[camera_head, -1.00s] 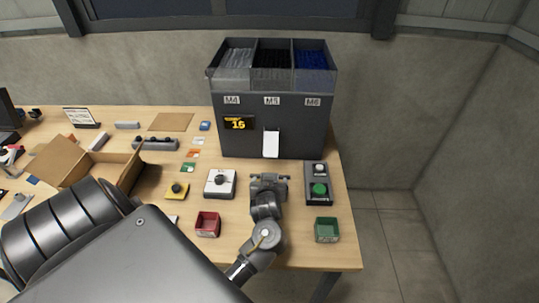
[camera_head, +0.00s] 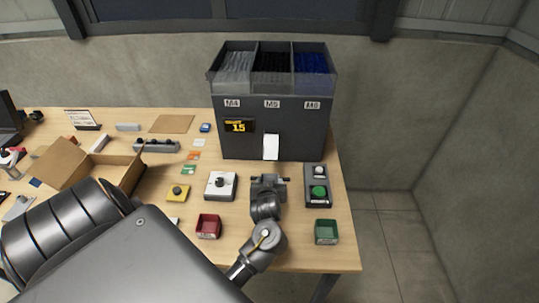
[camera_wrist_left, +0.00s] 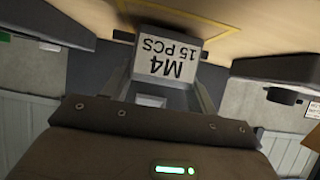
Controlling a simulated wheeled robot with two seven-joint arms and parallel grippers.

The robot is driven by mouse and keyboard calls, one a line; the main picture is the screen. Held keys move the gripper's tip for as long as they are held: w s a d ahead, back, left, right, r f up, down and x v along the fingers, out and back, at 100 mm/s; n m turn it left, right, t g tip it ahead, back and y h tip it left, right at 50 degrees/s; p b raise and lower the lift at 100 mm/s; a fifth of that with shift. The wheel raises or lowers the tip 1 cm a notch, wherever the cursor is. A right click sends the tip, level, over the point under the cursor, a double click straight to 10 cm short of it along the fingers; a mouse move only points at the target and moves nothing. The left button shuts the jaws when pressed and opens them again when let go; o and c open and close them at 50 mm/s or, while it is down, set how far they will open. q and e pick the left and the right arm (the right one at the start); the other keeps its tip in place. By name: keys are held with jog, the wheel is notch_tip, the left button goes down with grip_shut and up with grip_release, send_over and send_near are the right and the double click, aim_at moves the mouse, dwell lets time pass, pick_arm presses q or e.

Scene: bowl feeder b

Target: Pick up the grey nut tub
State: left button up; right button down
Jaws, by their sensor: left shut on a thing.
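The grey nut tub (camera_wrist_left: 175,62) shows in the left wrist view, upside down in the picture, with a white label reading "M4 15 PCS". The fingers of my left gripper (camera_head: 269,180) are on either side of the tub and shut on it. In the head view this gripper is low over the table, in front of the white chute of the dispenser (camera_head: 226,148). The tub cannot be made out clearly there, so I cannot tell whether it touches the table. My right gripper is not in view.
A white box with a black knob (camera_head: 220,186) stands left of my gripper, and a button box (camera_head: 318,187) stands right. A red bin (camera_head: 208,227) and a green bin (camera_head: 326,232) are nearer the front edge. An open cardboard box (camera_head: 118,172) is further left.

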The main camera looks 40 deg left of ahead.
pick_arm(q)
notch_tip(320, 180, up, 3)
jog(key=p, duration=0.2)
jog(key=shift+p, duration=0.4)
jog(key=s+d+r+p, duration=0.3)
jog(key=s+r+p, duration=0.6)
jog(key=s, duration=0.4)
jog(key=shift+s+p, duration=0.3)
jog(key=shift+p, duration=0.05)
jog(key=shift+d, duration=0.1)
